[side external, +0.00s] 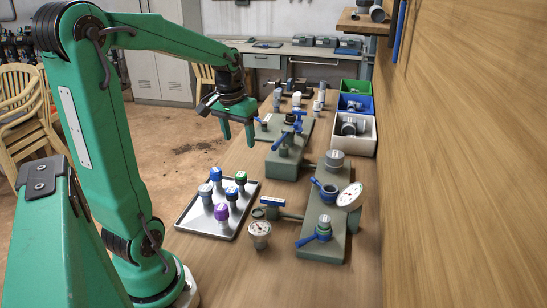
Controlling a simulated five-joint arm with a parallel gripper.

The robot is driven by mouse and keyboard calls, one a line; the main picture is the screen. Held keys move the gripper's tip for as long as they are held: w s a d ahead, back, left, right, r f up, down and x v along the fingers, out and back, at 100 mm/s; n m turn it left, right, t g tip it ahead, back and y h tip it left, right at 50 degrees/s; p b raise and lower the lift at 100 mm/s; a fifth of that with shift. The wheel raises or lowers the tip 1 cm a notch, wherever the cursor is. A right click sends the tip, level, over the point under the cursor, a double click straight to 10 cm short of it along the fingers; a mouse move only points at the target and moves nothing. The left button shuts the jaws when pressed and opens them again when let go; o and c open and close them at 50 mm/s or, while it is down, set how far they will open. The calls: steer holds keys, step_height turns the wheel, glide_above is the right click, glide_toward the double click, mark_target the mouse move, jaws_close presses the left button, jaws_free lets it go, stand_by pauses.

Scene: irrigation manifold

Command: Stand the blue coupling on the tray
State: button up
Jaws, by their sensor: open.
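The silver tray (185,222) lies on the wooden bench at the near left. Several upright fittings stand on it: two with blue tops, a blue-topped one at the back (216,174) and another blue-topped one in front (232,194), plus a green-topped, a grey and a purple one. A blue ring-like fitting (328,190) sits on the grey-green manifold to the right. I cannot tell which blue piece is the coupling. My gripper (238,141) points down, open, with nothing visible between its fingers. It is above the bench's left edge, beyond the tray.
Grey-green manifold blocks (324,240) with blue-handled valves run along the bench. One pressure gauge (259,231) stands right of the tray, another (350,196) on the manifold's right. Green, blue and white bins (357,136) line the wooden wall. Bare bench shows at the front.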

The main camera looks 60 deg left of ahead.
steer(key=s+d+r+m+t, duration=0.1)
steer(key=s+d+m+t, duration=0.1)
steer(key=d, duration=0.7)
steer(key=s+d+r+m+t+h, duration=0.1)
steer(key=s+d, duration=0.4)
steer(key=d, duration=0.5)
steer(key=m+t, duration=0.1)
steer(key=m, duration=0.1)
steer(key=shift+s+d+r+m, duration=0.25)
steer(key=shift+s+r+m, duration=0.1)
steer(key=shift+m, duration=0.05)
